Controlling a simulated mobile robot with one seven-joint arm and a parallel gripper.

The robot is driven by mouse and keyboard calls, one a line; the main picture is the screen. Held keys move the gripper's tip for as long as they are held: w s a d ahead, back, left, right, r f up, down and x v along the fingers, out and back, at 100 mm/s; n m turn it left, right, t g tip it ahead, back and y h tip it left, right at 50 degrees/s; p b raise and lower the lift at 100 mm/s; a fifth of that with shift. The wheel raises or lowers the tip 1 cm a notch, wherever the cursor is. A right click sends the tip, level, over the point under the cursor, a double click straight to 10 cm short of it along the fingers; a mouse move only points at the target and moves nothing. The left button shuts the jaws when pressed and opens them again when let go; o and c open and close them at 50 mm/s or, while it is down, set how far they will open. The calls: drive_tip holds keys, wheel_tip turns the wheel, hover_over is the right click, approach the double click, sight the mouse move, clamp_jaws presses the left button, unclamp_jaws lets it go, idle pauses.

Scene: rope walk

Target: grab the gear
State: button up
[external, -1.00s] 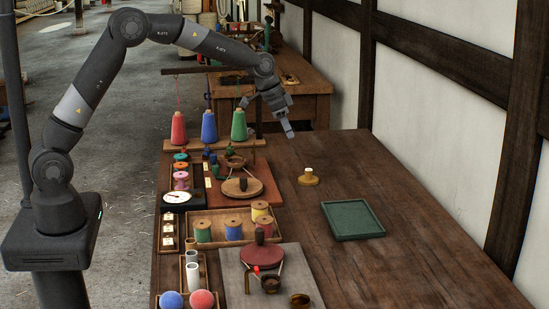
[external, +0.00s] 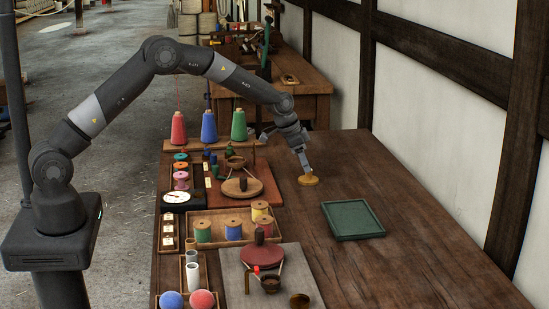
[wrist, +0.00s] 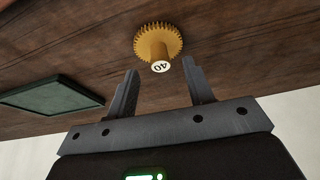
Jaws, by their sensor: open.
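The gear (external: 308,180) is a small brass-coloured toothed disc lying flat on the wooden table, near its far right part. In the wrist view the gear (wrist: 158,46) has an upright hub with a white top marked 40. My gripper (external: 305,168) is above the gear, pointing down, and hides its hub in the external view. In the wrist view my gripper (wrist: 160,80) is open, with its two dark fingers apart. The gear shows beyond the fingertips, between their lines. Nothing is held. I cannot tell the exact height left between the fingertips and the gear.
A shallow green tray (external: 352,221) lies to the right of the gear; it also shows in the wrist view (wrist: 45,108). Cones of thread (external: 209,126), a wooden board with a round disc (external: 242,188) and spools (external: 233,229) stand to the left. The table (external: 420,265) is bare at front right.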

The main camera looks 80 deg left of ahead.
sight(309, 176)
drive_tip(key=shift+x, duration=1.45)
drive_tip(key=shift+r, duration=0.1)
drive_tip(key=shift+c, duration=0.3)
clamp_jaws()
